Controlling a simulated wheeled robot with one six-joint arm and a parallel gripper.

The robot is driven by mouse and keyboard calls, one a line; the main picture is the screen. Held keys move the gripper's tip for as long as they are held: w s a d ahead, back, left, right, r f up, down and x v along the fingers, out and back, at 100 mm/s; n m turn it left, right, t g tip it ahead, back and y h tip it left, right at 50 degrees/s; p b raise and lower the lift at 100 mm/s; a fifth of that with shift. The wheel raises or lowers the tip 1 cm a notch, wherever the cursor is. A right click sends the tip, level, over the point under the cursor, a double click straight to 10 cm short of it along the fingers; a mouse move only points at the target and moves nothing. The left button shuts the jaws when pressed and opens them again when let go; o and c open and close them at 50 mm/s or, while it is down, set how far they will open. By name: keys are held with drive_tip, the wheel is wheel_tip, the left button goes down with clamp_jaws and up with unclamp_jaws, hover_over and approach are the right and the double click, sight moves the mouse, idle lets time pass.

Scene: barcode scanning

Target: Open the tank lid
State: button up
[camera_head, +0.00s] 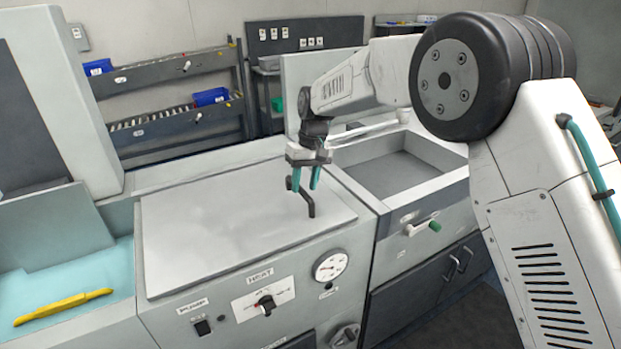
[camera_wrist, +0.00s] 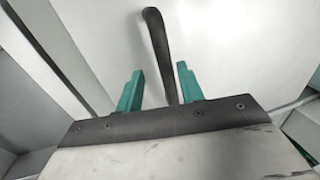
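The tank lid (camera_head: 225,235) is a flat light-grey panel lying closed on top of the machine. A dark bent handle (camera_head: 308,203) stands near its right end. It also shows in the wrist view as a dark bar (camera_wrist: 159,45). My gripper (camera_head: 304,184) has teal fingers and is over the lid at the handle. In the wrist view my gripper (camera_wrist: 158,82) has its fingers apart, with the handle running between them, nearer the right finger. A gap shows on both sides, so the handle does not appear clamped.
A control panel with a heat knob (camera_head: 265,304) and a gauge (camera_head: 331,265) is on the machine's front. An open basin (camera_head: 449,157) lies to the right. A yellow tool (camera_head: 63,306) lies in the left tray. Shelves with blue bins (camera_head: 210,97) stand behind.

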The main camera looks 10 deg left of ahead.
drive_tip(key=shift+a, duration=0.2)
drive_tip(key=shift+r, duration=0.25)
wheel_tip(320, 180, up, 7)
drive_tip(key=d, duration=0.1)
drive_tip(key=shift+w+d+r, duration=0.2)
drive_tip(key=shift+w+d, duration=0.05)
drive_tip(key=shift+w, duration=0.1)
drive_tip(key=s+d+r+m+t+h, duration=0.1)
drive_tip(key=s+d+r+m, duration=0.1)
drive_tip(key=s+d, duration=1.7)
drive_tip(key=s+d+r+m+t, duration=0.1)
drive_tip(key=s+d+r+m, duration=0.2)
drive_tip(key=s+d, duration=1.6)
drive_tip(key=s+m, duration=0.2)
drive_tip(key=s, duration=0.1)
drive_tip(key=shift+d+r+m+t+h, duration=0.2)
drive_tip(key=shift+m+t+h, duration=0.1)
drive_tip(key=shift+t+h, duration=0.1)
